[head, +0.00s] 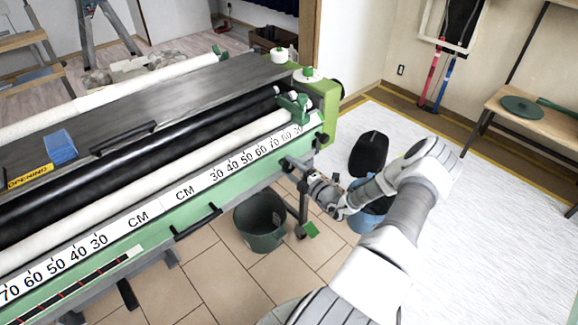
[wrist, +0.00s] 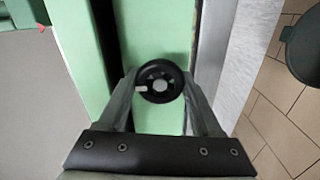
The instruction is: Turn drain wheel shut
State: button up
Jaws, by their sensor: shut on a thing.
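The drain wheel (wrist: 160,84), a small black spoked handwheel with a pale hub and a light grip knob at its left, sits against a light green panel in the wrist view. My gripper (wrist: 159,78) is shut on it, one grey finger on each side of the rim. In the head view my gripper (head: 314,182) is at the right end of the green pasting machine (head: 240,188), low on its side. The wheel itself cannot be made out there.
A dark green bucket (head: 262,238) stands on the tiles below the machine, left of my gripper. A blue bucket (head: 371,207) is partly behind my arm, near a black bag (head: 369,152). A wooden bench (head: 540,108) stands at the right wall. The white floor sheet is largely clear.

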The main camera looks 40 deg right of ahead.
jog(key=shift+a+m, duration=0.1)
jog(key=shift+m, duration=0.5)
jog(key=o, duration=1.4)
jog(key=shift+c, duration=0.2)
jog(key=s+d+p, duration=0.1)
jog(key=s, duration=1.6)
jog(key=shift+s+d+p, duration=0.2)
jog(key=shift+d+p, duration=0.05)
jog(key=shift+p, duration=0.1)
jog(key=shift+r, duration=0.1)
